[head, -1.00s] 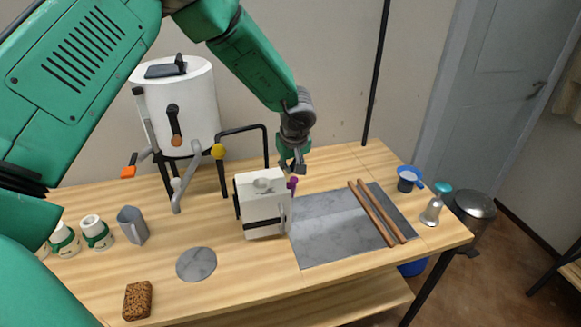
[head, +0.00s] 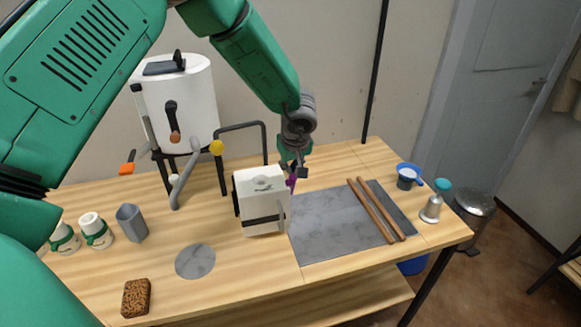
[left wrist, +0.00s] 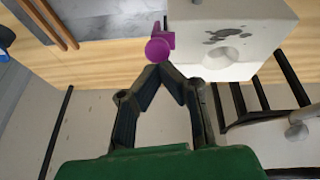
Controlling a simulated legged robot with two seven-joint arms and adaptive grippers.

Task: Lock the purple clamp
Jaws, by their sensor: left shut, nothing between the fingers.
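The purple clamp (head: 291,184) sits at the right side of a white block-shaped mould (head: 261,202) with a dark strap around it. In the left wrist view the clamp (left wrist: 160,47) shows as a round purple knob with a short bar beside the mould (left wrist: 228,40). My left gripper (head: 296,172) is just above and behind the clamp in the head view. In the left wrist view its fingertips (left wrist: 161,70) meet, empty, right at the knob's near edge; whether they touch it I cannot tell. My right gripper is not in view.
A grey slab (head: 335,228) with two wooden rods (head: 372,212) lies right of the mould. A white tank (head: 178,105) with pipes stands behind left. A grey disc (head: 195,261), a brown sponge (head: 136,298) and a grey cup (head: 131,223) are at the front left.

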